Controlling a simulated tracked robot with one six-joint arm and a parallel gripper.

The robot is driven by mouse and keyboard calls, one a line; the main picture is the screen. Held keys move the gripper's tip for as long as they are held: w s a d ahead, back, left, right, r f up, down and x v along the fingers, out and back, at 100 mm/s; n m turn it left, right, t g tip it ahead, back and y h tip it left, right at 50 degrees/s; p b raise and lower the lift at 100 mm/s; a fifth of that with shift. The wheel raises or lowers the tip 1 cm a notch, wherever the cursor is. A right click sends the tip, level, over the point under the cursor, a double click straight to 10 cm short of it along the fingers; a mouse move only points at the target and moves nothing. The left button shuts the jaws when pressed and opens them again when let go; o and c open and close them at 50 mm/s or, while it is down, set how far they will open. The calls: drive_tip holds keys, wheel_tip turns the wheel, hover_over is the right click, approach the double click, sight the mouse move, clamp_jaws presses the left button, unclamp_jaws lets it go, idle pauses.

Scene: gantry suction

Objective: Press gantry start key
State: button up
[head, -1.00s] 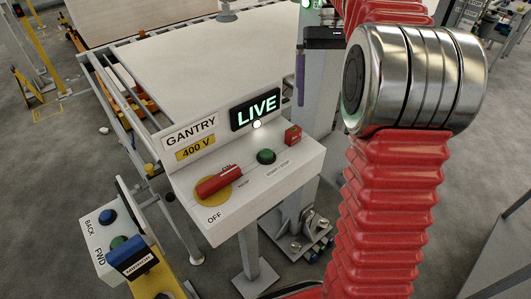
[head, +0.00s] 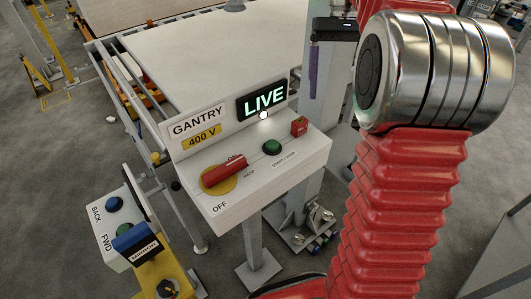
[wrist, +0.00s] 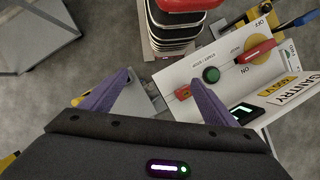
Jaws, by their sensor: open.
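The gantry control box (head: 215,206) stands on a post in the middle of the head view. Its green start key (head: 272,147) sits on the sloped top, with a red stop key (head: 299,126) to its right. The green key also shows in the wrist view (wrist: 211,75). The red rotary handle (head: 224,171) lies on a yellow disc. The display (head: 262,99) reads LIVE. My gripper (wrist: 160,88) is open and empty, its two purple fingers apart. In the wrist view the right finger overlaps the box near the keys.
A yellow pedestal with BACK and FWD buttons (head: 112,232) stands left of the gantry box. A large pale sheet (head: 180,70) lies on a roller table behind it. A grey post (head: 325,110) rises behind the box. Grey floor is free at the lower left.

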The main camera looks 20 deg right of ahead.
drive_tip(key=s+a+t, duration=0.1)
drive_tip(key=s+a, duration=0.1)
drive_tip(key=a, duration=0.1)
drive_tip(key=s+a+n+t, duration=0.1)
drive_tip(key=s+a+t, duration=0.1)
drive_tip(key=s+a, duration=0.1)
drive_tip(key=s+a+f+t+h, duration=0.1)
drive_tip(key=s+a, duration=0.1)
drive_tip(key=a, duration=0.2)
drive_tip(key=shift+s+n+t, duration=0.3)
drive_tip(key=c, duration=1.3)
drive_tip(key=s+a+f+t, duration=0.1)
drive_tip(key=s+a+f, duration=0.1)
drive_tip(key=s+a+f+n+t, duration=0.1)
drive_tip(key=s+a+f+t, duration=0.1)
drive_tip(key=s, duration=0.1)
drive_tip(key=s+a+f+t, duration=0.1)
drive_tip(key=s+a+f, duration=0.1)
drive_tip(key=s+f, duration=0.1)
drive_tip(key=shift+s+a+t, duration=0.2)
drive_tip(key=shift+t, duration=0.1)
clamp_jaws()
drive_tip(key=shift+s+a+f, duration=0.15)
drive_tip(key=shift+s+f, duration=0.1)
drive_tip(key=shift+f, duration=0.1)
